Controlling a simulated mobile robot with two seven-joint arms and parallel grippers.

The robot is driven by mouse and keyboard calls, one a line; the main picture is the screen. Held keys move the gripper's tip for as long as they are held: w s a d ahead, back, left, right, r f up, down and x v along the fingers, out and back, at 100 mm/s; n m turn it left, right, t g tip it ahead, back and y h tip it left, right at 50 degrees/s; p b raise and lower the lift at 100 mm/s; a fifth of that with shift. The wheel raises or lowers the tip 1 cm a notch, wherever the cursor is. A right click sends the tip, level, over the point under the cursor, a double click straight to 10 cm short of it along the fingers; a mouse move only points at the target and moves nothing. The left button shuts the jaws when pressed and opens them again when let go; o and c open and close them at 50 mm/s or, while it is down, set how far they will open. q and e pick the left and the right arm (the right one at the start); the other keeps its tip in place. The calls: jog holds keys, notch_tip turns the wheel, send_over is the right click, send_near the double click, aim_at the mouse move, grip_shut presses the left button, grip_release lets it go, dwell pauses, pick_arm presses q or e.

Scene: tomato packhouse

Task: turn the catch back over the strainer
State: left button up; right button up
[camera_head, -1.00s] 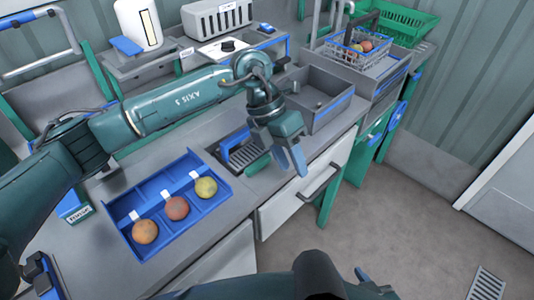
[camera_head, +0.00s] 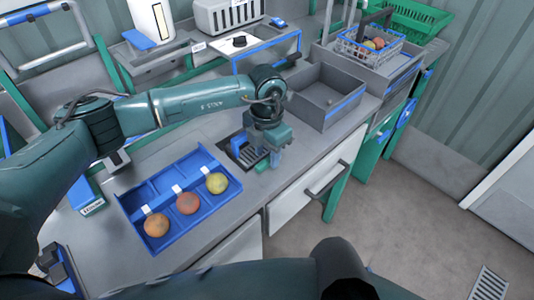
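The strainer (camera_head: 246,154) is a dark slatted grate set in the grey counter, right of the blue tomato tray. My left gripper (camera_head: 268,160) points down at the strainer's right side and covers part of it. Its fingertips are small and partly hidden, so I cannot tell whether they are open or shut, or whether they touch anything. A blue part (camera_head: 237,142) shows at the strainer's left; I cannot tell whether it is the catch. My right arm crosses the bottom edge, but its gripper is out of view.
The blue tray (camera_head: 160,240) holds three tomatoes in front of the strainer. A grey open bin (camera_head: 330,97) stands behind right of my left gripper. A wire basket (camera_head: 371,50) and green crate (camera_head: 420,20) are farther back. A drawer handle (camera_head: 325,182) sticks out at the counter front.

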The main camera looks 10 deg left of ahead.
pick_arm(q)
jog(key=shift+f, duration=0.95)
grip_shut()
